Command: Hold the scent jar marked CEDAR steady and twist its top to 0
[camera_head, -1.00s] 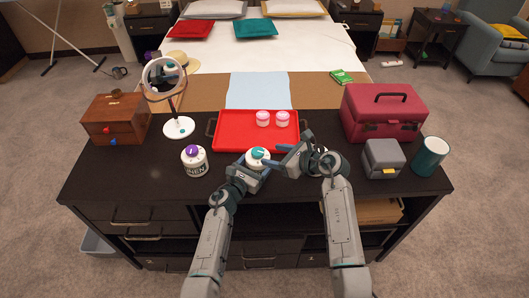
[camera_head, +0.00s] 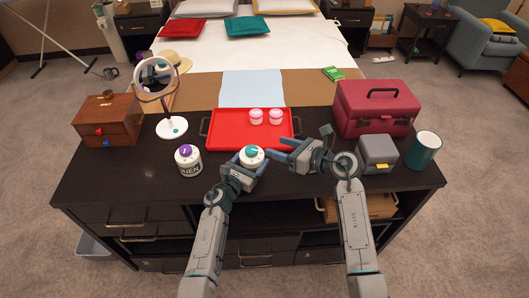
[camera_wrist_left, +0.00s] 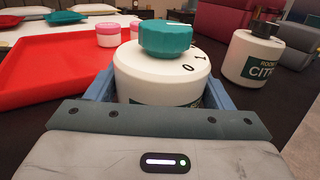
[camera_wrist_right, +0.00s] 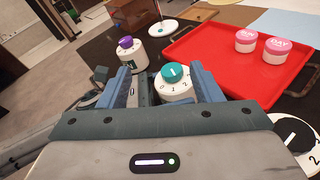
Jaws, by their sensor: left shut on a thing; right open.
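A white jar (camera_head: 252,158) with a teal top (camera_head: 251,151) stands at the front edge of the red tray. My left gripper (camera_head: 245,164) is shut around its body; the jar also shows in the left wrist view (camera_wrist_left: 160,80). Digits including 0 and 1 ring the teal top. A white mark shows on the top in the right wrist view (camera_wrist_right: 174,72); which digit it points at I cannot tell. The jar's label is hidden, so CEDAR cannot be read. My right gripper (camera_head: 279,150) is open and empty, its fingers pointing at the jar from the right, apart from it.
A purple-topped jar (camera_head: 188,160) stands left. A black-topped CITRUS jar (camera_wrist_left: 252,56) stands right, hidden behind my right arm in the head view. The red tray (camera_head: 225,125) holds two pink-lidded pots. A grey box (camera_head: 377,154) and teal cup (camera_head: 424,150) stand far right.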

